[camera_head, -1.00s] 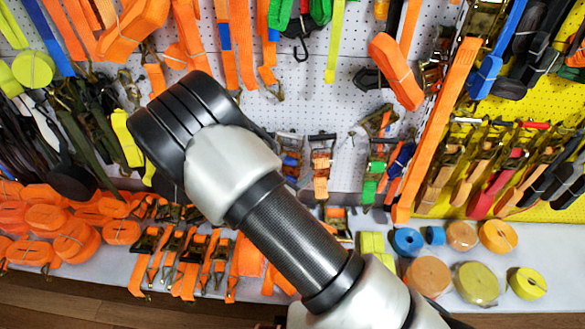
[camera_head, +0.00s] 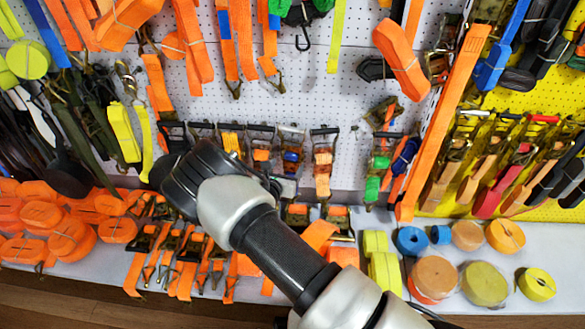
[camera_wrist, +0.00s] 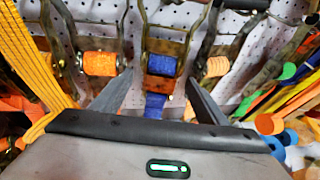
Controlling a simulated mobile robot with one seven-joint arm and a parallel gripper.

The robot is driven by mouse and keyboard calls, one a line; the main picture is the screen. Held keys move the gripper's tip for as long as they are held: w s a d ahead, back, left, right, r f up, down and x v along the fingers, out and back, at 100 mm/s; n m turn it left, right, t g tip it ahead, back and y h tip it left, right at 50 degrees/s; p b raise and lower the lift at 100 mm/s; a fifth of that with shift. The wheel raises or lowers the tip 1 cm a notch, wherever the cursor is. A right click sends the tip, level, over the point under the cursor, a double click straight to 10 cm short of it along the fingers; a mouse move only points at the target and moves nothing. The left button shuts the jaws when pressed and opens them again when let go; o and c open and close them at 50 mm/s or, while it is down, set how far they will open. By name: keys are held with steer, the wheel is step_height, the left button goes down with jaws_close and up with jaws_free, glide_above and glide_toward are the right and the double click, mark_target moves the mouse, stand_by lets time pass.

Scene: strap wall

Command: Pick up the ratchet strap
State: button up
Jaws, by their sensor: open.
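A row of ratchet straps hangs on the white pegboard. One with a metal frame and a blue webbing roll (camera_wrist: 162,65) is in the middle of the wrist view; it also shows in the head view (camera_head: 292,156). My gripper (camera_wrist: 158,82) is open, with one finger on each side of the blue roll's lower part in the picture. I cannot tell whether the fingers touch it. A ratchet with an orange roll (camera_wrist: 99,63) hangs to its left and one with a pale orange roll (camera_wrist: 216,67) to its right. In the head view my arm hides the fingers.
Yellow-orange webbing (camera_wrist: 35,60) hangs close to the left of my gripper in the wrist view. A white shelf (camera_head: 375,295) below holds orange rolls (camera_head: 72,240) and several round rolls (camera_head: 482,283). A long orange strap (camera_head: 440,130) hangs at the right.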

mark_target(291, 160)
steer(key=shift+b+x, duration=0.9)
steer(key=shift+x, duration=1.8)
steer(key=shift+d+r, duration=0.15)
steer(key=shift+d, duration=0.1)
steer(key=c, duration=1.6)
steer(key=shift+w+r, duration=0.1)
steer(key=shift+r, duration=0.1)
steer(key=shift+c, duration=0.2)
